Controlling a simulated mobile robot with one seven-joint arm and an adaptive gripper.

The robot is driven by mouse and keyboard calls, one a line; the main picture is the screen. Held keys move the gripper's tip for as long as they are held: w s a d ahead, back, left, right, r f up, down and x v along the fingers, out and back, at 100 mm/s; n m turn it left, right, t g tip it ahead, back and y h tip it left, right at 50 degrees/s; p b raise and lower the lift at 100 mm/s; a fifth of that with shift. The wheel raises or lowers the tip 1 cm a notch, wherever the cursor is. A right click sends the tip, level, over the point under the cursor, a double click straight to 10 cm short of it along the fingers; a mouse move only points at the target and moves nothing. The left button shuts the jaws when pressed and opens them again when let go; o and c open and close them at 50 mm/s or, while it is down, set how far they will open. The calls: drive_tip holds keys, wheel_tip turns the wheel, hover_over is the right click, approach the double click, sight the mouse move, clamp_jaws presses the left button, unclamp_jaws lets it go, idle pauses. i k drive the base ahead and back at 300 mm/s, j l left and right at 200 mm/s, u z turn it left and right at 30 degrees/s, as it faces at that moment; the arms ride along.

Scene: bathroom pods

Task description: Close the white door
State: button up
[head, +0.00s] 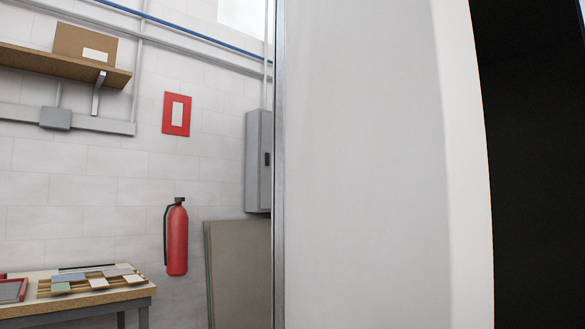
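A large white panel (365,165) fills the middle of the head view from top to bottom, very close to the camera. It has a thin grey metal strip (279,165) along its left edge and a rounded, brighter right edge. I cannot tell whether it is the white door or a wall of the pod. To its right is a dark, unlit area (540,190). No handle or hinge shows. My gripper is not in view.
At the left, a workbench (75,309) holds sample tiles. Behind are a red fire extinguisher (177,240), a grey cabinet (258,160), a leaning board (238,270) and a wall shelf (65,65) with a cardboard box (85,45). The floor is out of view.

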sight(389, 221)
drive_tip(key=k+l+u, duration=0.2)
drive_tip(key=u, duration=0.2)
drive_tip(key=k+l+u, duration=0.25)
drive_tip(key=u, duration=0.2)
